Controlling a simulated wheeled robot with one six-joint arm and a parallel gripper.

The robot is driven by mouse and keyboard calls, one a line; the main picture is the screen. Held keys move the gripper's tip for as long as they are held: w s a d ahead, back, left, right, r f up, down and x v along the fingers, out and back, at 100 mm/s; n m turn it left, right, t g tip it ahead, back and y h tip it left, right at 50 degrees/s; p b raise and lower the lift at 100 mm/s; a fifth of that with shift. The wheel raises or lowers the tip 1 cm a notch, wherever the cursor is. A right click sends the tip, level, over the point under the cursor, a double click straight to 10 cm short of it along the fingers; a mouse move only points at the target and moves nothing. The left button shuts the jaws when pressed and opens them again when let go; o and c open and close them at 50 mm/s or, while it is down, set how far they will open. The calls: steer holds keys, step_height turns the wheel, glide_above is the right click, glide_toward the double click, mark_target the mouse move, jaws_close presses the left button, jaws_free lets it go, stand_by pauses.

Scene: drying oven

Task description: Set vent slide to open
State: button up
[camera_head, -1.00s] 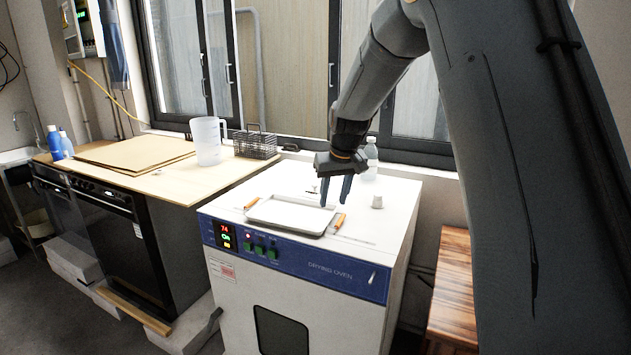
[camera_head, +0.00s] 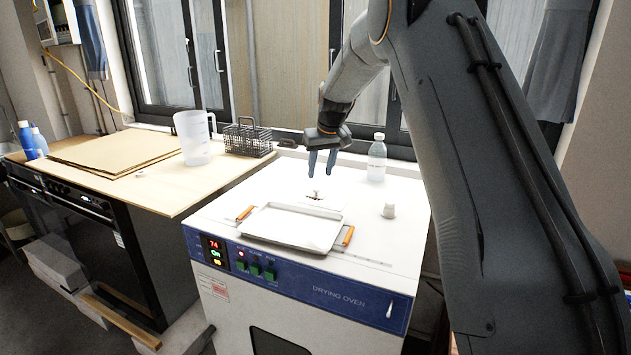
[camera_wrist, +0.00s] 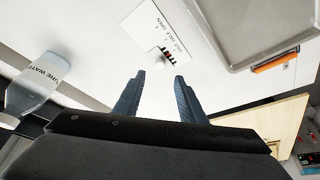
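The vent slide is a small pale knob (camera_head: 316,194) on a white label plate (camera_head: 330,211) on top of the drying oven (camera_head: 400,240), behind the tray.
A metal tray (camera_head: 290,227) with orange handles lies in front of the slide. A wire basket (camera_head: 247,140) and a jug (camera_head: 194,138) stand on the left bench (camera_head: 160,195).

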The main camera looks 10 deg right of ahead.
mark_target(317, 189)
steer(key=shift+p+x, duration=0.95)
steer(key=shift+x, duration=2.65)
steer(key=shift+s, duration=0.1)
steer(key=shift+c, duration=0.2)
jaws_close()
steer(key=shift+s+d, duration=0.1)
